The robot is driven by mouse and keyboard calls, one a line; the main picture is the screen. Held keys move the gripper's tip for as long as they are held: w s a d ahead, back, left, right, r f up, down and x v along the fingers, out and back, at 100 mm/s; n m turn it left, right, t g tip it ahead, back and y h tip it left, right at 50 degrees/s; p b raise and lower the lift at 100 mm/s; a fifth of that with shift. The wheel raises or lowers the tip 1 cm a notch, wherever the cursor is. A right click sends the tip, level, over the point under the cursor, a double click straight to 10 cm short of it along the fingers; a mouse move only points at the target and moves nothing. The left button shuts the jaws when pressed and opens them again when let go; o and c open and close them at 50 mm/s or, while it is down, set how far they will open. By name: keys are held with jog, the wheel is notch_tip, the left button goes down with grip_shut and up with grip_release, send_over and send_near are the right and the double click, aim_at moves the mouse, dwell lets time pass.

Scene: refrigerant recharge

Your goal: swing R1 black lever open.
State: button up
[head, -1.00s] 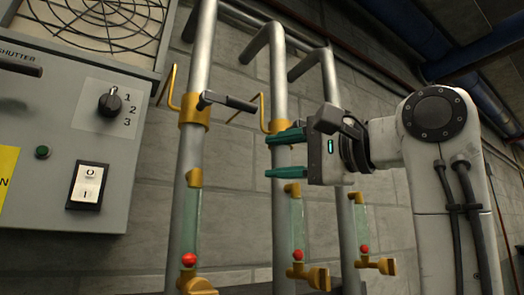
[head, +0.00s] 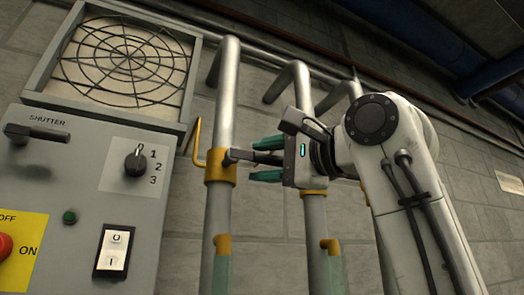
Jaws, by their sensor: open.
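A black lever (head: 244,156) sticks out to the right from the brass collar (head: 220,168) on the leftmost grey pipe (head: 222,110). No R1 label is readable. My gripper (head: 254,160) is to the right of that pipe with its two green fingers apart. In the head view one finger shows above the lever and one below it. The lever's free end lies between the fingers, near the palm. The gap to each finger is visible, and the jaws are not closed on it.
A yellow bent rod (head: 196,145) rises left of the collar. Two more pipes stand behind my gripper, partly hidden. At left is a grey control panel (head: 85,175) with a shutter handle (head: 37,133), a knob (head: 135,162) and a rocker switch (head: 114,250). A round-grilled fan (head: 123,65) sits above.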

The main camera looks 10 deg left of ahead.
jog(key=shift+w+a+r, duration=0.1)
jog(key=shift+w+a, duration=0.2)
jog(key=shift+a, duration=0.15)
grip_shut()
dwell(0.4)
